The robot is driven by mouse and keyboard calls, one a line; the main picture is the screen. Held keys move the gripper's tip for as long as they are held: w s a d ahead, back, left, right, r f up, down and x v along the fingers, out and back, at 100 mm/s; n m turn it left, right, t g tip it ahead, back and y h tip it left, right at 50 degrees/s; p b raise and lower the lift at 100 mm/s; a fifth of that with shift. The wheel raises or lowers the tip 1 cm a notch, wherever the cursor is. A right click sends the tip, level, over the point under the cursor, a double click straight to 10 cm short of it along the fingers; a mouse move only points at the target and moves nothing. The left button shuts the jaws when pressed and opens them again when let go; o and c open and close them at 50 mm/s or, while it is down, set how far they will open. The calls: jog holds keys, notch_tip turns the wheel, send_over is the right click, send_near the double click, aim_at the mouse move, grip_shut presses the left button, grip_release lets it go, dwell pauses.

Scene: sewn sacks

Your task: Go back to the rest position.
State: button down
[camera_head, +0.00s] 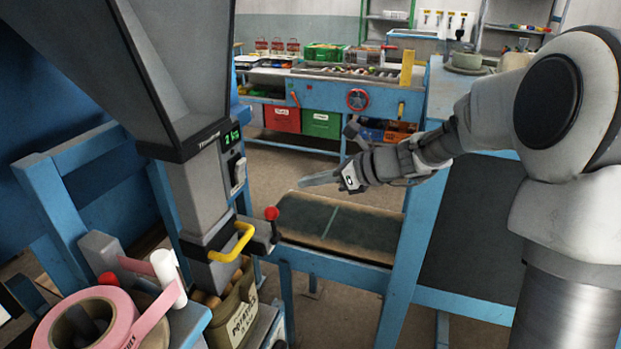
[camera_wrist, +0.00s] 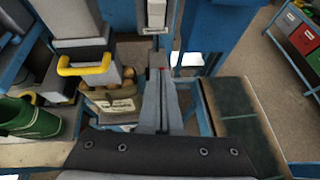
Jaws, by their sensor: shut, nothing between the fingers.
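My gripper (camera_head: 304,181) is at the end of my arm, which reaches in from the right in the head view. Its fingers point left, above a dark belt (camera_head: 365,232). The fingers are shut with nothing between them, and they also show shut in the wrist view (camera_wrist: 156,78). A sack labelled potatoes (camera_head: 241,318) stands under the grey filling spout at the lower left, apart from my gripper. It also shows in the wrist view (camera_wrist: 108,106), left of my fingers, with brown potatoes at its mouth.
The grey hopper with a yellow handle (camera_head: 232,243) and a red-knobbed lever (camera_head: 272,214) stand left of my gripper. A pink tape roll (camera_head: 113,311) is at lower left. A blue workbench (camera_head: 330,96) with crates stands behind. A blue post (camera_head: 408,240) rises below my forearm.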

jog(key=s+d+n+h, duration=0.3)
jog(key=s+d+n, duration=0.1)
jog(key=s+n, duration=0.4)
jog(key=s+d+n+h+b, duration=0.1)
jog(key=s+d+n+h, duration=0.3)
jog(key=s+n, duration=0.4)
jog(key=s+d+r+n+h, duration=0.1)
jog(key=s+d+n+h, duration=0.3)
jog(key=s, duration=0.9)
jog(key=d+n, duration=0.2)
jog(key=n, duration=0.1)
jog(key=shift+s+d+n+b, duration=0.15)
jog(key=shift+s+n+b, duration=0.15)
jog(key=shift+n+b, duration=0.1)
